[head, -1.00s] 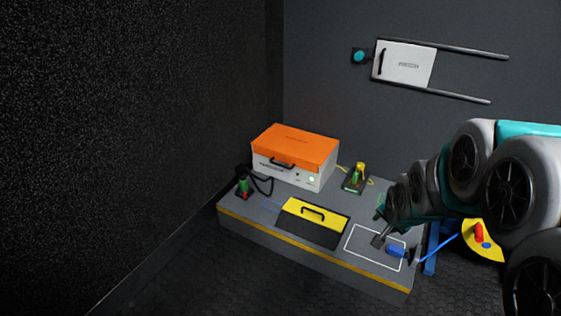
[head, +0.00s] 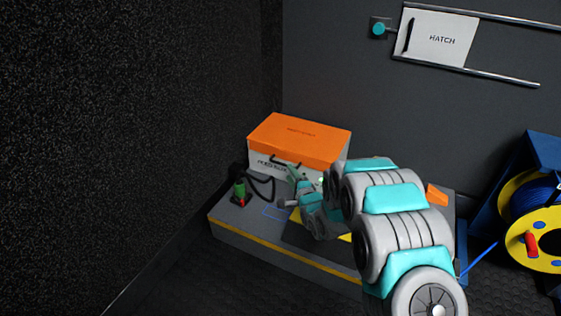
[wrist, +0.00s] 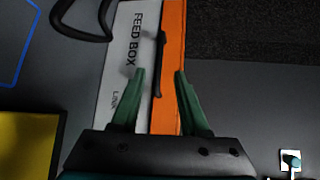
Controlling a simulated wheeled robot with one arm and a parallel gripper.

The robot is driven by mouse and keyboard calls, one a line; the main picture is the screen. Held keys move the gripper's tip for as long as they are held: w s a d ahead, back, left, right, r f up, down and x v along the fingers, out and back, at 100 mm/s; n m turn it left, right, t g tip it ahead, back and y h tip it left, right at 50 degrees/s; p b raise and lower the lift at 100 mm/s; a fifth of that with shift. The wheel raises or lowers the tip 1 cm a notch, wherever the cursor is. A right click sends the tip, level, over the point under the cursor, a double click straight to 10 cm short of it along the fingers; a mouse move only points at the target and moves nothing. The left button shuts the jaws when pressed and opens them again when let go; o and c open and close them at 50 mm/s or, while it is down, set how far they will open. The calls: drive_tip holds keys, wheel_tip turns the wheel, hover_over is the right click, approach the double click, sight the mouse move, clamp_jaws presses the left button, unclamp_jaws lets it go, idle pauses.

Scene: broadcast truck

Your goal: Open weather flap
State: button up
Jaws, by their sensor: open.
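The feed box (head: 262,168) is white with an orange top flap (head: 300,134), which is down and closed. No label in view reads weather flap. A thin black bar handle (wrist: 159,62) runs along the flap's front edge, and it also shows in the head view (head: 279,160). My gripper (wrist: 158,74) is open in front of the box, with its green fingers on either side of the handle's line. My arm hides the box's lower right front in the head view.
A yellow panel (wrist: 28,140) lies on the grey bench, mostly hidden by my arm in the head view. A black cable (wrist: 80,28) and a green-red connector (head: 239,194) are beside the box. A hatch (head: 437,39) on rails and a cable reel (head: 533,246) are to the right.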

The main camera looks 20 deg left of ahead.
sight(282, 164)
drive_tip(key=x, duration=0.4)
drive_tip(key=b+x, duration=0.1)
drive_tip(key=x, duration=0.3)
drive_tip(key=shift+s+a+f, duration=0.1)
drive_tip(key=shift+a, duration=0.3)
drive_tip(key=shift+c, duration=0.4)
clamp_jaws()
idle(0.8)
